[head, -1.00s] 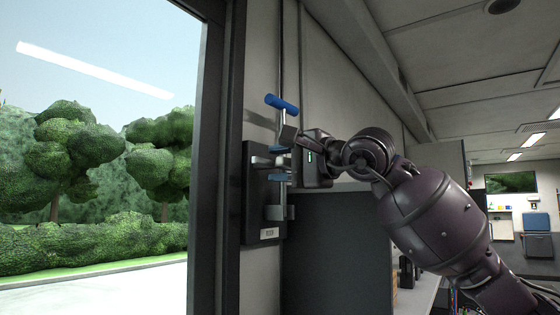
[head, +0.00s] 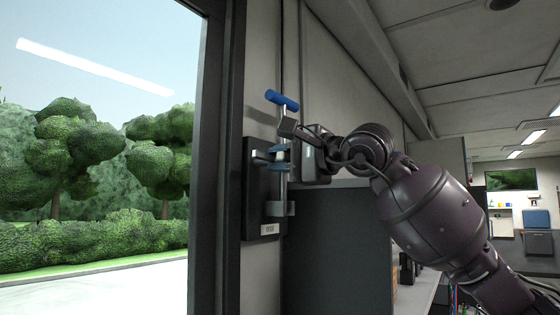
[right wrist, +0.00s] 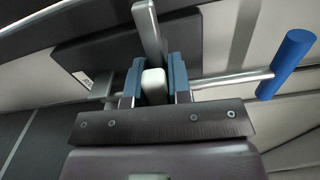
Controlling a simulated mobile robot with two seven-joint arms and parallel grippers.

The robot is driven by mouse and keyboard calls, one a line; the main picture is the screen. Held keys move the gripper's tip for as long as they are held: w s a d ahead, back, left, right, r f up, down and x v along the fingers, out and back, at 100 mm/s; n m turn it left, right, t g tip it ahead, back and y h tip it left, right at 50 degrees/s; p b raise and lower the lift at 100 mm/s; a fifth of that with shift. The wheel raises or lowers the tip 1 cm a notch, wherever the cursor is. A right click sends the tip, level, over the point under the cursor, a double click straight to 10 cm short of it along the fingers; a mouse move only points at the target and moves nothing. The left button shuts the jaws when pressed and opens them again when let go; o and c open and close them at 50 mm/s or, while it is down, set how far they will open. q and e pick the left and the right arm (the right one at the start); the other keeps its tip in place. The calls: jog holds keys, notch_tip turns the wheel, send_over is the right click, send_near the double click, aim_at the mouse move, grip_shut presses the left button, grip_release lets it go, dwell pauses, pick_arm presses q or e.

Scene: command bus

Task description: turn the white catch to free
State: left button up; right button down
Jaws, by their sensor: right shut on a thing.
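The white catch (right wrist: 154,84) shows in the right wrist view as a pale block between the two blue finger pads of my right gripper (right wrist: 153,78). My right gripper, also in the head view (head: 275,157), is shut on it, in front of a dark plate (head: 255,226) on the wall. In the head view the fingers and pads mostly hide the catch, so its angle is hard to tell. A metal rod (head: 283,190) with a blue crossbar handle (head: 282,100) runs upright beside the fingers. My left gripper is not in view.
A small label (head: 269,229) sits low on the plate, near a metal bracket (head: 279,209) around the rod. A large window (head: 100,170) with a dark frame is at left. A grey cabinet (head: 335,250) stands below my right wrist.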

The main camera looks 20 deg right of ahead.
jog(key=shift+f+m, duration=0.1)
jog(key=shift+m, duration=0.5)
jog(key=m+b, duration=0.1)
jog(key=m, duration=0.1)
jog(key=shift+m, duration=0.3)
jog(key=m, duration=0.3)
jog(key=shift+m, duration=0.3)
jog(key=m, duration=0.5)
jog(key=shift+b, duration=0.3)
jog(key=shift+m, duration=2.4)
jog(key=c, duration=1.1)
grip_release()
